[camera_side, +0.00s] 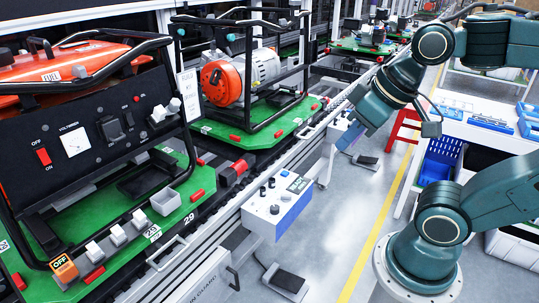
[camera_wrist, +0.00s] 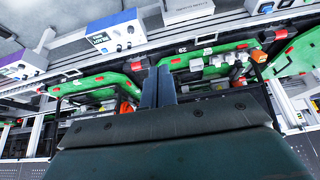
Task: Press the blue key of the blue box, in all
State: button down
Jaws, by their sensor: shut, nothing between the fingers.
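The blue box (camera_side: 291,216) is a control box with a white top and blue front, fixed along the conveyor rail. A blue-fronted box (camera_wrist: 112,36) shows at the upper left of the wrist view, and a second, more violet one (camera_wrist: 22,64) at the far left. My gripper (camera_wrist: 158,73) points up the wrist view with its two dark fingers together, empty, apart from both boxes. In the side view its fingers cannot be made out clearly.
Green pallets (camera_side: 185,210) on the conveyor carry a generator with an orange tank (camera_side: 60,65) and an orange-ended motor (camera_side: 222,82) in black frames. A second box (camera_side: 345,134) stands farther along the rail. Grey floor (camera_side: 340,215) and a pedal (camera_side: 288,281) lie beside the conveyor.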

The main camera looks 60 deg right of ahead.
jog(key=w+d+m, duration=0.2)
jog(key=w+d, duration=0.1)
jog(key=w, duration=0.4)
jog(key=w+d+m, duration=0.1)
jog(key=w+d, duration=0.1)
jog(key=w, duration=0.5)
jog(key=m+t+h, duration=0.3)
jog(key=m+h, duration=0.1)
jog(key=m, duration=0.7)
send_over(287, 174)
notch_tip(287, 174, down, 30)
jog(key=shift+f, duration=0.15)
jog(key=shift+a+f, duration=0.1)
jog(key=shift+f, duration=0.05)
jog(key=shift+w+f, duration=0.1)
jog(key=shift+f, duration=4.1)
jog(key=shift+f, duration=0.25)
jog(key=shift+f, duration=0.2)
